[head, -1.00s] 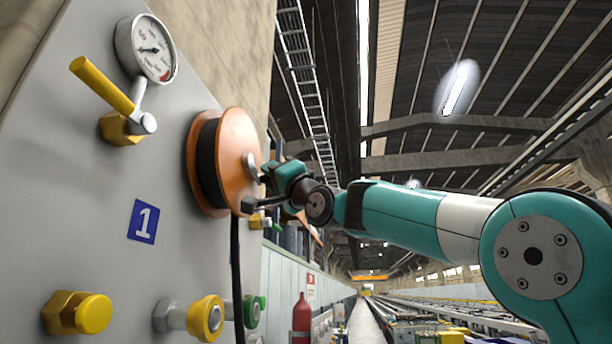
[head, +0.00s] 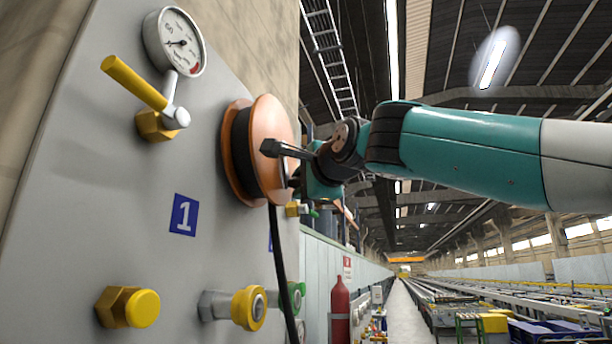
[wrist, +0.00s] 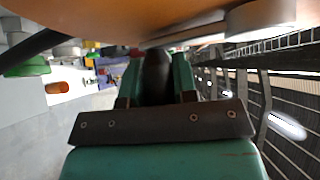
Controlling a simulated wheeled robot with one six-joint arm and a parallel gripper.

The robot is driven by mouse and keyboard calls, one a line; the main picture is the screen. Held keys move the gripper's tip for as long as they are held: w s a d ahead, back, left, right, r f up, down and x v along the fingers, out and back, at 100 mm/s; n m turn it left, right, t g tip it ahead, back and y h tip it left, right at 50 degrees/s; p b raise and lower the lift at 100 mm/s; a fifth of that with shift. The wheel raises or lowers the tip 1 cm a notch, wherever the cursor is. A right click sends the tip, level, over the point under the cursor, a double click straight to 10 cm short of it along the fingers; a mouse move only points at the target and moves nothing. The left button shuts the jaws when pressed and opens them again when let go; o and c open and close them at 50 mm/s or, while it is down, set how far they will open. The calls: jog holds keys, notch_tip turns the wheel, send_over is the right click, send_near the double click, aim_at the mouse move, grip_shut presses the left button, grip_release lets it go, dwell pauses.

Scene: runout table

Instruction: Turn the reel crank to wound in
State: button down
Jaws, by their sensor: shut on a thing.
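The orange reel (head: 272,110), with black hose wound between its discs, is mounted on the grey panel (head: 90,220). My gripper (wrist: 156,65) is at the reel's outer face, low on its right side in the head view, where my wrist hides part of it. In the wrist view its two teal fingers are closed on the dark crank knob (wrist: 156,78), just off the orange disc. A round grey hub (wrist: 262,18) shows on the disc at the upper right.
The black hose (head: 279,270) hangs from the reel. A gauge (head: 175,42), a yellow lever (head: 134,83), a blue number 1 plate (head: 184,215) and capped fittings (head: 128,307) are on the panel. A red extinguisher (head: 340,310) stands beyond.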

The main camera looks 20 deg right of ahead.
jog(key=shift+s+a+f+m+g+y+p, duration=0.1)
jog(key=shift+s+a+f+m+g+p, duration=0.1)
jog(key=shift+s+a+m+g+p, duration=0.3)
jog(key=shift+s+a+f+m+g+y+p, duration=0.1)
jog(key=shift+s+a+f+m+g+p, duration=0.15)
jog(key=shift+m+g, duration=0.4)
jog(key=shift+s+a+f+m+g+y+p, duration=0.2)
jog(key=shift+s+m+g+p, duration=0.25)
jog(key=shift+g, duration=0.3)
jog(key=c, duration=0.9)
grip_release()
jog(key=p+v, duration=0.3)
jog(key=v, duration=1.4)
jog(key=shift+r, duration=0.15)
